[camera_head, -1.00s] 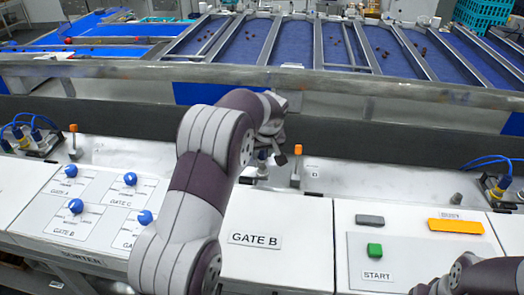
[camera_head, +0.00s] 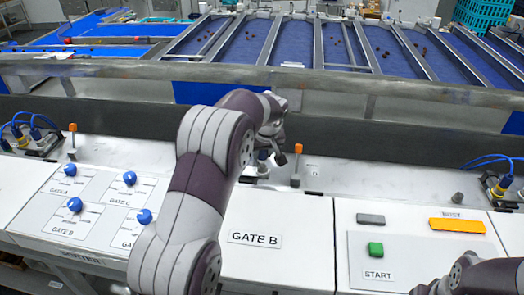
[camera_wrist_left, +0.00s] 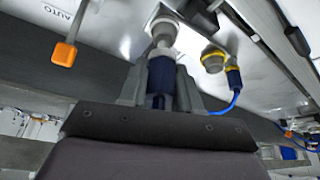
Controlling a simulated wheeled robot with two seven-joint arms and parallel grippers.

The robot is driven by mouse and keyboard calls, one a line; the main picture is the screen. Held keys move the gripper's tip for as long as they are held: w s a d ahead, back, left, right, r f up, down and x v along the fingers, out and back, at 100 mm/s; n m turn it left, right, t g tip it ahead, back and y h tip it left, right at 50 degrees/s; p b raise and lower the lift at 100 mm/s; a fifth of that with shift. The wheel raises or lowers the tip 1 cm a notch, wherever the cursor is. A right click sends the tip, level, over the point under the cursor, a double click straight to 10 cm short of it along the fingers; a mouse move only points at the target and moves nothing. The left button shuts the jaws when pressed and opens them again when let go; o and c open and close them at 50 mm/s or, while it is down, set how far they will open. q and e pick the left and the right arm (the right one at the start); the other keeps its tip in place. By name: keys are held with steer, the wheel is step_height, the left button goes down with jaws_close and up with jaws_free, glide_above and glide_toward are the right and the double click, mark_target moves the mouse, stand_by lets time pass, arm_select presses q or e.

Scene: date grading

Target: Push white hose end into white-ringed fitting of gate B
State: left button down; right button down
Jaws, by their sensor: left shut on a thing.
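My left gripper (camera_head: 272,152) reaches over the GATE B panel (camera_head: 255,265) to the fittings at its back edge. In the left wrist view the gripper (camera_wrist_left: 160,82) is shut on a dark blue hose end (camera_wrist_left: 160,75). The hose end points at a grey fitting with a pale ring (camera_wrist_left: 163,30) and lines up with it. Their ends overlap in this view, and I cannot tell how deep the hose end sits. My forearm hides most of this spot in the head view.
A yellow-ringed fitting (camera_wrist_left: 212,60) with a blue hose stands close right of the held hose end. An orange-tipped lever (camera_wrist_left: 64,52) is to its left. A START button (camera_head: 376,249) and blue knobs (camera_head: 129,178) sit on the nearby panels.

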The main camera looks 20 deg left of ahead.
arm_select(q)
steer(key=shift+f+b, duration=0.95)
steer(key=shift+f, duration=0.15)
stand_by(0.4)
steer(key=c, duration=1.5)
jaws_free()
steer(key=shift+o, duration=0.2)
steer(key=o, duration=1.1)
steer(key=shift+r, duration=0.1)
step_height(320, 180, up, 8)
steer(key=p, duration=0.5)
steer(key=shift+r, duration=0.95)
